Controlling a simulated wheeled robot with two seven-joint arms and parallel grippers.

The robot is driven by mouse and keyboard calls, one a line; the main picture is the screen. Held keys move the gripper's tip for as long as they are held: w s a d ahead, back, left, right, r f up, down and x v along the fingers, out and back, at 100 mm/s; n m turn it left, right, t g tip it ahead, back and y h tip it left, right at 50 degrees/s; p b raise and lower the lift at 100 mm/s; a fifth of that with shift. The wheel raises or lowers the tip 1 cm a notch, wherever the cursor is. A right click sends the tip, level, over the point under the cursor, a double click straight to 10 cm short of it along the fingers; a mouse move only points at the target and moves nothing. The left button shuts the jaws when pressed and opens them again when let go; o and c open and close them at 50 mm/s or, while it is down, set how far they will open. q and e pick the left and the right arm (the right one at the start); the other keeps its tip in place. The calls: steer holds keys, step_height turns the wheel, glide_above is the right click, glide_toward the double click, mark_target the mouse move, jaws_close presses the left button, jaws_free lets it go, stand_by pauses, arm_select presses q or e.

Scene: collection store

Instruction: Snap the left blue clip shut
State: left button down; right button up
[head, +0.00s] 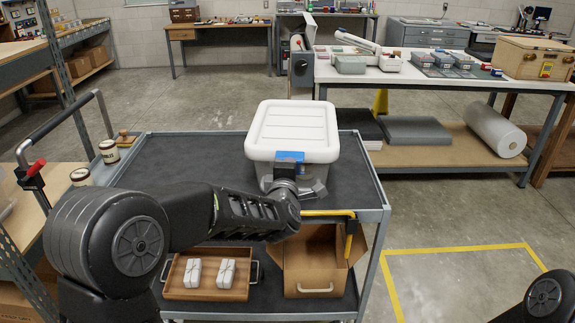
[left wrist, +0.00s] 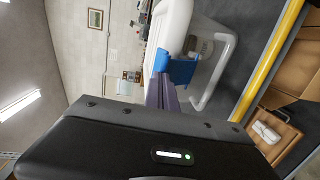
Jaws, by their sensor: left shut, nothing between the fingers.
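A clear box with a white lid (head: 292,122) stands on the top of the grey cart. A blue clip (head: 290,156) shows at the lid's near edge; it also shows in the left wrist view (left wrist: 182,70), beside the white lid (left wrist: 173,25). Whether it is fully down cannot be told. No other clip is visible. My left gripper (head: 287,172) is at the near side of the box, in front of the clip. In the left wrist view its shut fingers (left wrist: 163,92) point at the clip, touching or very close. My right gripper is out of view.
The cart top (head: 200,160) is mostly clear left of the box. Two jars (head: 109,151) stand at its left edge. A yellow bar (head: 328,213) runs along the cart's front. A tray (head: 211,275) and an open carton (head: 318,265) sit on the lower shelf.

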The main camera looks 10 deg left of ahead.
mark_target(289, 152)
arm_select(q)
steer(key=w+r+g+p, duration=0.1)
steer(key=p, duration=0.1)
steer(key=w+r+g+p, duration=0.1)
steer(key=p, duration=0.2)
steer(key=shift+a+r+g, duration=0.2)
steer(key=shift+r+g, duration=0.05)
steer(key=shift+g, duration=0.05)
steer(key=shift+w+p, duration=0.3)
steer(key=shift+w+a+r, duration=0.15)
steer(key=shift+w+a, duration=0.05)
steer(key=shift+w, duration=0.7)
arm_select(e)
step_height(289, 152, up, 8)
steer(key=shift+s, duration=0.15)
arm_select(q)
steer(key=shift+r, duration=0.2)
steer(key=shift+w+r+p, duration=0.1)
steer(key=shift+r+p, duration=0.55)
steer(key=shift+p, duration=0.15)
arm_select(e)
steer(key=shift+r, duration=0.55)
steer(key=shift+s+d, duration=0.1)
